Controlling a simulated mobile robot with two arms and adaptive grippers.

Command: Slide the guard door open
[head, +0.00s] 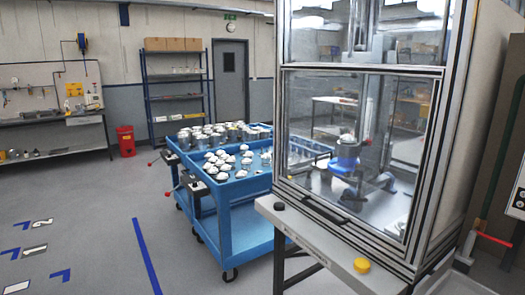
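The guard door (318,110) is a clear pane in a silver and black frame on the front of a tall machine cabinet (480,110). It appears down, covering the lower front opening. Through it I see a blue fixture (347,160) with a pale metal part (347,138) on top. A second clear pane (310,45) sits above a horizontal silver rail (350,69). Neither of my grippers is in view.
A light ledge (325,245) with a black button (279,206) and a yellow button (361,265) runs below the door. Blue carts (240,215) loaded with metal parts stand close on the left. A red bar (493,239) juts out at right. The grey floor at left is open.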

